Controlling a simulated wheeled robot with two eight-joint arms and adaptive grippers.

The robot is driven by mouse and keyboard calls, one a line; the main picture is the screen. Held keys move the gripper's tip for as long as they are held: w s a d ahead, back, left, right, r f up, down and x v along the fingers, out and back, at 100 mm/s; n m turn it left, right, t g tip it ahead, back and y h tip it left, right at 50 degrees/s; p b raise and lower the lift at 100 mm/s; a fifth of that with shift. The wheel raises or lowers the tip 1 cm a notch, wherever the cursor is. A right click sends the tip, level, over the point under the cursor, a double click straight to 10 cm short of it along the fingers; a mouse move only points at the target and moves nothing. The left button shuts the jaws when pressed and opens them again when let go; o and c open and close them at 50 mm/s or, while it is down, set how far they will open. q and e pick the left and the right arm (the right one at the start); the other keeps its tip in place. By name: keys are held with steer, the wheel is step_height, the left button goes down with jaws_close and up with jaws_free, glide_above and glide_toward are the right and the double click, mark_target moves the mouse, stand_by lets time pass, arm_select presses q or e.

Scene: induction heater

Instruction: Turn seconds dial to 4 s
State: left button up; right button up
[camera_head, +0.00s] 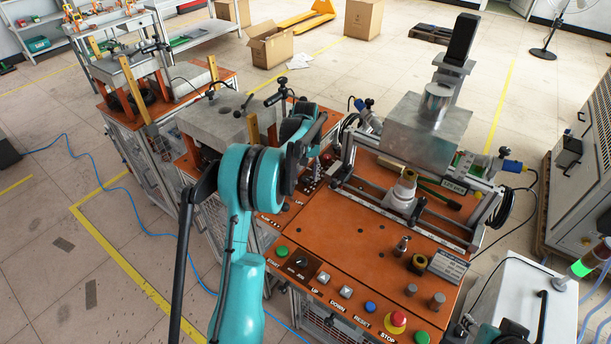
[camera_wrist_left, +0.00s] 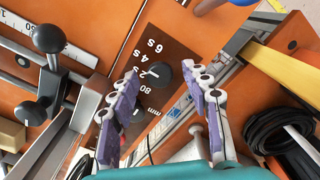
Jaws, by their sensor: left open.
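The seconds dial (camera_wrist_left: 160,70) is a small black knob on a dark brown plate in the left wrist view. Labels 2 s, 4 s and 6 s run along its left side. A light mark on the knob seems to face the 2 s label, but it is too small to be sure. My left gripper (camera_wrist_left: 160,78) is open, with one purple-padded finger on each side of the dial. I cannot tell whether the fingers touch it. In the head view my left gripper (camera_head: 308,128) hangs over the machine's left part, and the dial cannot be made out there. My right gripper is not in view.
The orange machine top (camera_head: 350,237) carries a metal block (camera_head: 408,130) on rails. Along its front are push buttons and a red stop button (camera_head: 396,320). In the wrist view, a black ball-ended lever (camera_wrist_left: 48,38) and a yellow bar (camera_wrist_left: 275,72) flank the plate.

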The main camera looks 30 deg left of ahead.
mark_target(307, 180)
arm_select(q)
step_height(307, 180, up, 12)
stand_by(0.4)
stand_by(0.4)
steer(key=s+d+r+m+t, duration=0.2)
steer(key=s+d+r, duration=0.1)
steer(key=s+d, duration=0.35)
steer(key=s+d+r+m+t, duration=0.1)
steer(key=s+d+r+m, duration=0.15)
steer(key=s+d, duration=0.4)
steer(key=s+d+f+m+t, duration=0.1)
steer(key=s+d+f+t, duration=0.1)
steer(key=s, duration=0.6)
steer(key=s+d+f+m+t+b, duration=0.1)
steer(key=s+d+f+m+t, duration=0.1)
steer(key=s+d+f, duration=0.3)
steer(key=s+d, duration=0.1)
steer(key=s, duration=0.1)
steer(key=shift+s+d+f, duration=0.2)
steer(key=shift+s+d, duration=0.15)
